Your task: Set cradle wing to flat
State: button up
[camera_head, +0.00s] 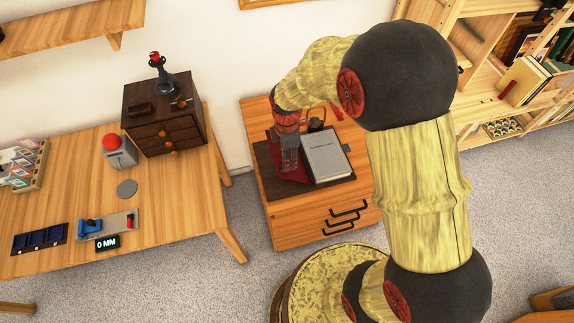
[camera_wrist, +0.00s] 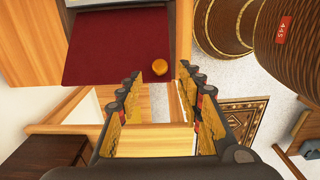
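A dark cradle on the wooden drawer cabinet holds a grey book (camera_head: 325,157). The cradle's maroon wing (camera_head: 292,178) lies left of the book, partly hidden behind my gripper. In the wrist view the maroon wing (camera_wrist: 105,45) fills the upper middle, with a round orange knob (camera_wrist: 160,67) near its lower right edge. I cannot tell the wing's angle. My gripper (camera_head: 290,162) is over the wing in the head view. In the wrist view my gripper (camera_wrist: 160,76) is open, with the knob showing between its fingertips. I cannot tell whether they touch it.
The cabinet (camera_head: 290,222) has black handles on its front. A dark kettle-like object (camera_head: 316,125) stands behind the book. At left, a wooden table (camera_head: 180,200) carries a small dark drawer chest (camera_head: 165,115) and several devices. Shelves with books stand at right.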

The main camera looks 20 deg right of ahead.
notch_tip(320, 180, down, 5)
jog(key=shift+b, duration=0.35)
jog(key=c, duration=0.3)
grip_shut()
dwell(0.5)
